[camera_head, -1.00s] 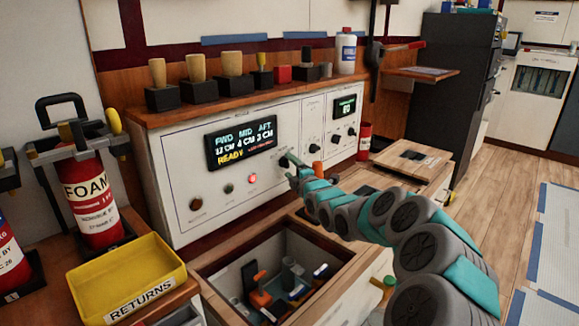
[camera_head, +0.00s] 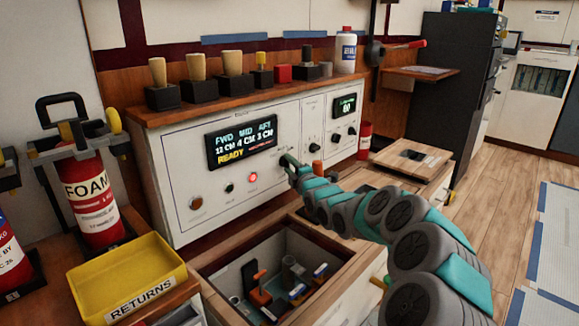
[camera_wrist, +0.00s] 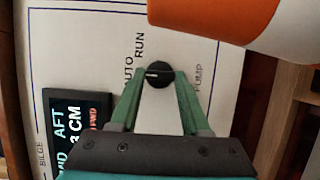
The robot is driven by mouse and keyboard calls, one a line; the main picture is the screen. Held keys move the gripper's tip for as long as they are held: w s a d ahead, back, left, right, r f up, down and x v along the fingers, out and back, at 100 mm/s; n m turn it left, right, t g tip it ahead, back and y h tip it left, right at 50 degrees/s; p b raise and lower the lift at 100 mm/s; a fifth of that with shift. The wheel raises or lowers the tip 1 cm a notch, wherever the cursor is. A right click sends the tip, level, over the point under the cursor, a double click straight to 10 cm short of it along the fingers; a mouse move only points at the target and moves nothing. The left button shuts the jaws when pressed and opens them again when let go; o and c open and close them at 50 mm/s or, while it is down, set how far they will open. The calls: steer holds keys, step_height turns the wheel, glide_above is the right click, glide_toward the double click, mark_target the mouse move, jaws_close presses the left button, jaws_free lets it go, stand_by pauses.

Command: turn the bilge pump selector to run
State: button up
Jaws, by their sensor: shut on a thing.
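The bilge pump selector is a small round black knob (camera_wrist: 158,74) on the white panel (camera_wrist: 215,85). In the wrist view, the words AUTO and RUN are printed beside it, with PUMP on its other side. A short pale mark shows on the knob, but I cannot tell surely which word it points to. My gripper (camera_head: 287,160) reaches the panel in the head view and hides the knob there. In the wrist view its two green fingers (camera_wrist: 159,80) are shut on the knob, one on each side.
A display (camera_head: 242,143) reads READY with FWD, MID and AFT levels. An orange and white object (camera_wrist: 240,22) is close to my gripper. An open bin (camera_head: 270,275) lies below.

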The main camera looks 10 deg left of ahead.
jaws_close()
steer(key=shift+f, duration=0.1)
steer(key=shift+d+m+b, duration=0.1)
steer(key=shift+m+b, duration=0.2)
steer(key=shift+b, duration=0.35)
steer(key=shift+g, duration=0.4)
steer(key=shift+r+m, duration=0.2)
steer(key=shift+m, duration=0.5)
steer(key=shift+w+r+m+g+p, duration=0.1)
steer(key=shift+m+g+p, duration=0.9)
steer(key=shift+p, duration=2)
steer(key=shift+r+m+g+p, duration=0.1)
steer(key=shift+m+g+p, duration=0.3)
steer(key=shift+m+p, duration=1.85)
steer(key=shift+f+n+p, duration=0.15)
steer(key=shift+n+p, duration=0.4)
steer(key=shift+p, duration=0.2)
